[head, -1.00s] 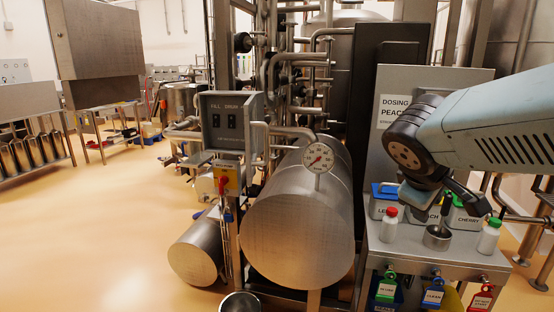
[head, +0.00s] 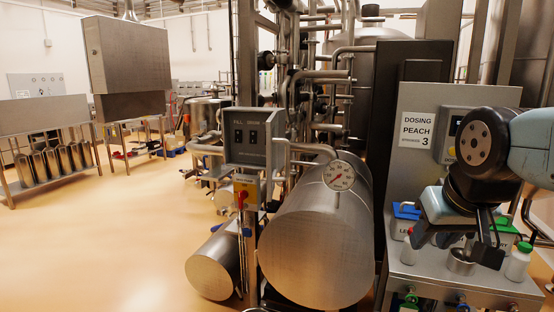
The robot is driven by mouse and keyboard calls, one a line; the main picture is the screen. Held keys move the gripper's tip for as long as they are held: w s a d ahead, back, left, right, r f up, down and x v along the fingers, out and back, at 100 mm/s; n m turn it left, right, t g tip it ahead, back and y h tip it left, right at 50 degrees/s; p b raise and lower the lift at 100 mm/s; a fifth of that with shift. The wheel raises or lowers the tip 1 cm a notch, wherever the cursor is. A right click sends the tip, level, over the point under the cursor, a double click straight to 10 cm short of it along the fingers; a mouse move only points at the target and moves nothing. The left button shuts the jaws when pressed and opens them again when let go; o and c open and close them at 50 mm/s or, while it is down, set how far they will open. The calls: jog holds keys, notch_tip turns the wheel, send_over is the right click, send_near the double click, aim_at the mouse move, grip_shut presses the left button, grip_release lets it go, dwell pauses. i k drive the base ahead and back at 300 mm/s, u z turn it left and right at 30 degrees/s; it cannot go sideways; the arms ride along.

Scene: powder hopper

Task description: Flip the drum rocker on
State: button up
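The grey switch box (head: 258,158) stands left of centre in the head view, with lettering where FILL and DRUM are partly readable. Two dark rockers sit side by side on its face. The right one, the drum rocker (head: 253,138), is below the right-hand label; its on or off position is too small to tell. My gripper (head: 468,247) hangs at the right, pointing down over the dosing bench, well away from the switch box. Its dark fingers are close to a small metal cup (head: 460,263). Whether they are open or hold anything is unclear.
A large steel drum (head: 318,240) with a dial gauge (head: 339,176) lies between the switch box and the dosing bench (head: 470,283). White bottles (head: 518,262) stand on the bench.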

aim_at(254, 134)
jog(key=z, duration=0.85)
jog(key=i, duration=0.1)
jog(key=u, duration=2.8)
jog(key=k, duration=0.9)
jog(key=z, duration=0.95)
jog(key=i, duration=0.95)
jog(key=z, duration=0.05)
